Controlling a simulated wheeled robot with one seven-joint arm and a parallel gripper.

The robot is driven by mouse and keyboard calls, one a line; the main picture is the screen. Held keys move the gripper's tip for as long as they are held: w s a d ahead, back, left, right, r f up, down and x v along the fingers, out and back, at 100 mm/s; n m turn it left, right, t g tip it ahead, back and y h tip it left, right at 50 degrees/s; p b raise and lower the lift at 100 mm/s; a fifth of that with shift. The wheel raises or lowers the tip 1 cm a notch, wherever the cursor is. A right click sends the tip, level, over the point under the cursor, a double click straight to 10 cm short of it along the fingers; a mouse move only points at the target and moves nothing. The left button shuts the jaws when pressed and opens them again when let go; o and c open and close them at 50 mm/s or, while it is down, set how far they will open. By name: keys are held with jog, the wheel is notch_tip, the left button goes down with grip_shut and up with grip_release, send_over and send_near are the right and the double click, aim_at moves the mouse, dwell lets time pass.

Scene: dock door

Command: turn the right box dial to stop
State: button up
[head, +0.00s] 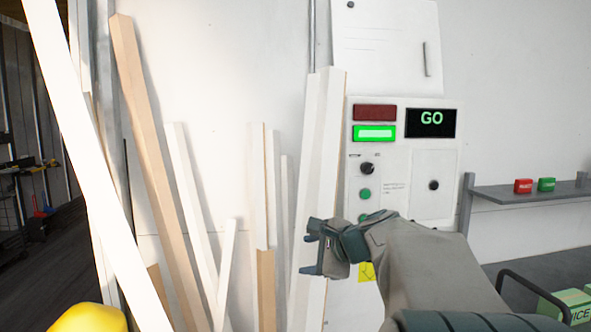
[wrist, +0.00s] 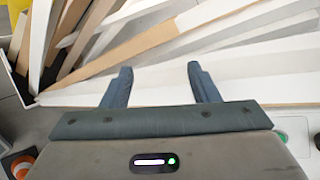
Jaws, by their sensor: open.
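A white control box (head: 396,150) is on the wall, right of the leaning boards. It has a black dial (head: 366,168) at its left and a smaller black knob (head: 434,185) on a panel at its right. Its screen (head: 431,122) reads GO. A green lamp (head: 374,133) is lit below a dark red one (head: 375,112). Dial markings are too small to read. My gripper (head: 308,247) is open and empty, below and left of the dial, in front of the boards. In the wrist view the open jaws (wrist: 159,70) point at the boards; no dial is clear there.
White and tan boards (head: 320,150) lean left of the box, close to my gripper. A shelf (head: 530,192) at right holds a red block (head: 523,186) and a green block (head: 546,184). A green case (head: 567,304) is at lower right, and something yellow (head: 88,318) at lower left.

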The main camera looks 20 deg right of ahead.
jog(key=w+d+r+m+t+h, duration=0.25)
jog(key=d+r+m, duration=0.35)
jog(key=d, duration=0.5)
jog(key=m+t+h, duration=0.4)
jog(key=m, duration=0.3)
send_near(371, 171)
jog(key=w+p, duration=0.1)
jog(key=w, duration=0.2)
jog(key=w+d+p, duration=0.1)
jog(key=w+p, duration=0.1)
jog(key=w, duration=0.1)
jog(key=w+p, duration=0.2)
jog(key=w, duration=0.1)
jog(key=shift+d+r, duration=0.2)
jog(key=shift+d, duration=0.2)
jog(key=c, duration=1)
